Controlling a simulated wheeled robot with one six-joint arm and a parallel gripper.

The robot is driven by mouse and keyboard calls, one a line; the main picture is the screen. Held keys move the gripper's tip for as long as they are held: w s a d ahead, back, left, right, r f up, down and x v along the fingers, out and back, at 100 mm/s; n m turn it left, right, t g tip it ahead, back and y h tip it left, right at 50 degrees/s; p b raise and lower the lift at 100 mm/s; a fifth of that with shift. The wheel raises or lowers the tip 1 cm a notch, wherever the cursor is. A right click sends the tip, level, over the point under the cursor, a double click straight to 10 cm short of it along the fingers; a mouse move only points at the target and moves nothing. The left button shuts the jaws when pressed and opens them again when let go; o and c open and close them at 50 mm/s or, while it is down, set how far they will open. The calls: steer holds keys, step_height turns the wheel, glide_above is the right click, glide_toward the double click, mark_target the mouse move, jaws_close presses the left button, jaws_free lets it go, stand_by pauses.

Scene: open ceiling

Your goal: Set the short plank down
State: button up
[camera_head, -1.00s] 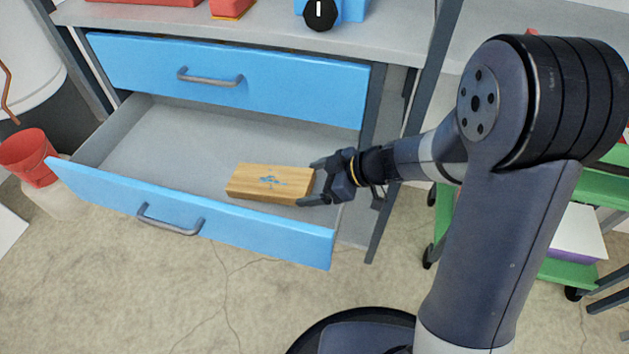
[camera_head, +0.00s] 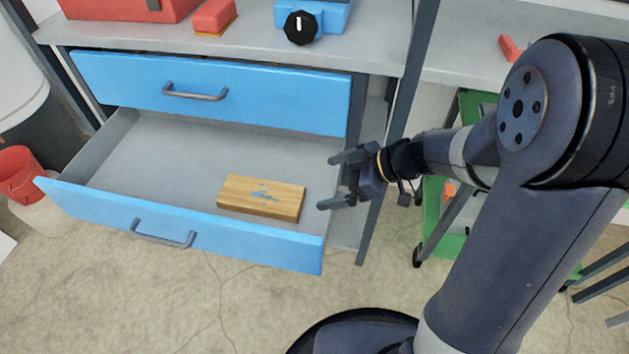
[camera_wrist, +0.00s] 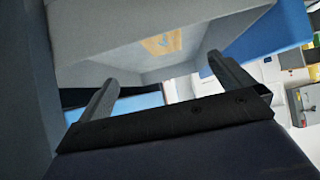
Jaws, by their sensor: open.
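The short plank (camera_head: 262,198) is light wood with a blue-grey mark on top. It lies flat inside the open lower drawer (camera_head: 165,145), toward the drawer's front right. My gripper (camera_head: 334,181) is open and empty, to the right of the plank and apart from it, near the drawer's right side. In the wrist view my gripper's two fingers (camera_wrist: 160,85) stand wide apart with nothing between them.
The closed upper drawer (camera_head: 215,100) is above the open one. A red box (camera_head: 130,10), a red block (camera_head: 214,16) and a blue device with a black knob (camera_head: 330,15) stand on the bench top. A red bucket (camera_head: 18,172) stands at left. A green cart (camera_head: 440,245) is at right.

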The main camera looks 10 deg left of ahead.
steer(key=shift+v, duration=1.55)
